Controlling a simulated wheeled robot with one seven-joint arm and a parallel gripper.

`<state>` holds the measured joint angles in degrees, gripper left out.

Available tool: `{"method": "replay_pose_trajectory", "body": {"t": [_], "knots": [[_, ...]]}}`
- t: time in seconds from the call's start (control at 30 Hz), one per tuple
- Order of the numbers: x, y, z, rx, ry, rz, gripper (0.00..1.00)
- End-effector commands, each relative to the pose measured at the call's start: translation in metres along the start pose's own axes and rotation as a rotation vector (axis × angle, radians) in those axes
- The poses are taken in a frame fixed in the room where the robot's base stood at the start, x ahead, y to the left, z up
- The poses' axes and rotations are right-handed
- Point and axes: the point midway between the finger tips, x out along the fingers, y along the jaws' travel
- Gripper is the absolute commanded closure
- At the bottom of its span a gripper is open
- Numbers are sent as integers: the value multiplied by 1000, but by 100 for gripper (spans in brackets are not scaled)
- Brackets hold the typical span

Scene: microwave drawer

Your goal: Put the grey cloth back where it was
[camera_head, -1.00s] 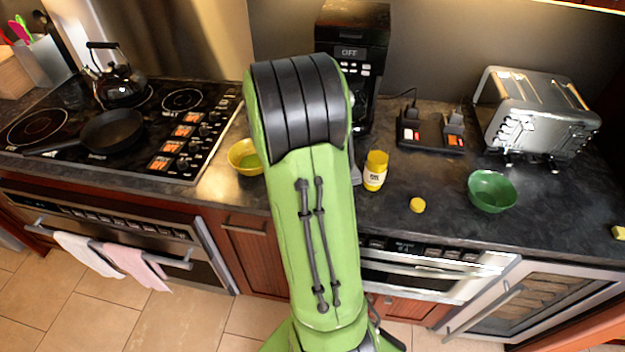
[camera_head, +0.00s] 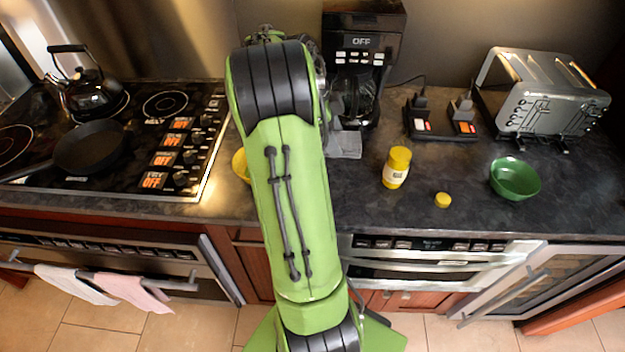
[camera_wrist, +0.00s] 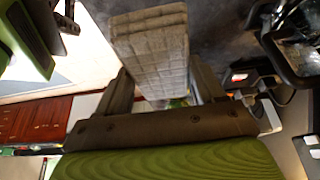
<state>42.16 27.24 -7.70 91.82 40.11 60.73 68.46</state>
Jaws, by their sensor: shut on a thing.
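The grey cloth (camera_wrist: 152,50) shows in the wrist view as a pale, quilted, folded piece. My gripper (camera_wrist: 163,88) is shut on it, with one finger on each side. In the head view a grey patch that looks like the cloth (camera_head: 344,144) shows just right of my arm, in front of the coffee maker (camera_head: 362,60). My arm hides most of my gripper there. I cannot tell whether the cloth touches the counter.
A yellow-capped bottle (camera_head: 396,168), a small yellow lid (camera_head: 442,200) and a green bowl (camera_head: 515,178) stand right on the dark counter (camera_head: 350,210). A yellow bowl (camera_head: 240,165) is partly hidden behind my arm. The stove (camera_head: 140,140) is left, the toaster (camera_head: 545,95) far right.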

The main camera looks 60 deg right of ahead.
Motion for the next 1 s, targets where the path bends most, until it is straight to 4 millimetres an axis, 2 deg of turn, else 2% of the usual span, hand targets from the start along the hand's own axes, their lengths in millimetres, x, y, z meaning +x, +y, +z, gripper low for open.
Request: {"method": "replay_pose_trajectory", "body": {"t": [0.03, 0.1, 0.33, 0.73, 0.83, 1.0], "knots": [[13, 0, 5, 1, 0, 1, 87], [22, 0, 8, 0, 0, 1, 87], [43, 1, 18, 0, 0, 2, 87], [117, 1, 48, -1, 0, 3, 87], [126, 0, 52, -1, -1, 0, 87], [125, 0, 52, 0, -1, -1, 87]]}}
